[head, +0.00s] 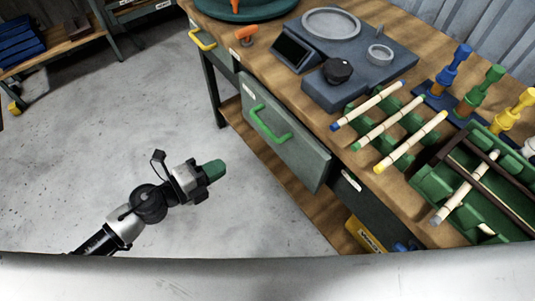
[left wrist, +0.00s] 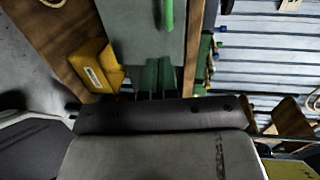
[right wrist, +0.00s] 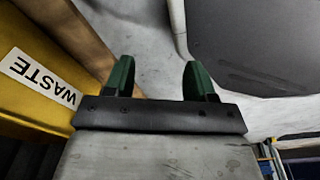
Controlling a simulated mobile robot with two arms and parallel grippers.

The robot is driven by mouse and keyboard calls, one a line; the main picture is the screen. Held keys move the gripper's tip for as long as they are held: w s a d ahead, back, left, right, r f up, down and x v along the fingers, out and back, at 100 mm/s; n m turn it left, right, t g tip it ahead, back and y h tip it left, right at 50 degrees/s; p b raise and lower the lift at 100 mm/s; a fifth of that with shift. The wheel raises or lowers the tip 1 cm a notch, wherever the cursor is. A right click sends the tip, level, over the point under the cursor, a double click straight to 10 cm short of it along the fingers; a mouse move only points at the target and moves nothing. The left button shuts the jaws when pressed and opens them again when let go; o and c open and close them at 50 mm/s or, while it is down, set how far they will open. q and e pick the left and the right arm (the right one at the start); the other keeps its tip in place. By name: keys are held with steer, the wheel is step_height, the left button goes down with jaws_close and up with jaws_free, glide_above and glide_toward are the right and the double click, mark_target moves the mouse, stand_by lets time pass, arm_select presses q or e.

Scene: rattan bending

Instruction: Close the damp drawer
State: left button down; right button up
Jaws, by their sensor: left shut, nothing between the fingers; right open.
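A grey-green drawer front (head: 300,158) with a green bar handle (head: 268,125) is under the workbench edge in the head view. From this angle I cannot tell how far it stands out. My left gripper (head: 217,170) is to the left of the drawer front, apart from it, over the floor, with its green fingers shut and empty. In the left wrist view the shut fingers (left wrist: 157,78) point toward the drawer front (left wrist: 128,30), with the green handle (left wrist: 167,14) beyond them. My right gripper (right wrist: 157,78) is open and empty in the right wrist view, beside a yellow waste bin.
The wooden workbench (head: 330,120) carries a grey scale-like device (head: 345,60), rattan sticks (head: 385,125) and green jigs. A drawer with a yellow handle (head: 202,40) is further back. The yellow bin (right wrist: 35,75) stands below the bench. Concrete floor (head: 110,130) is open at left.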

arm_select(q)
steer(key=b, duration=0.1)
steer(key=p, duration=0.3)
glide_toward(273, 133)
steer(key=w+d+f, duration=0.1)
steer(key=d, duration=0.1)
steer(key=w+d+f, duration=0.1)
steer(key=w+d, duration=0.1)
steer(key=shift+f, duration=0.25)
steer(key=shift+w+d, duration=0.35)
steer(key=shift+d, duration=0.2)
arm_select(e)
steer(key=s+d+f, duration=0.1)
steer(key=s+f, duration=0.3)
steer(key=s, duration=0.3)
steer(key=shift+d, duration=0.15)
arm_select(q)
steer(key=x, duration=0.3)
steer(key=shift+w+d+r+p, duration=0.2)
steer(key=shift+d+r+p, duration=0.1)
steer(key=shift+r, duration=0.05)
steer(key=shift+w+d, duration=0.1)
steer(key=shift+d, duration=0.05)
arm_select(e)
steer(key=shift+s+r+g, duration=0.3)
steer(key=shift+s+r, duration=0.05)
steer(key=shift+s, duration=0.3)
steer(key=shift+w, duration=0.1)
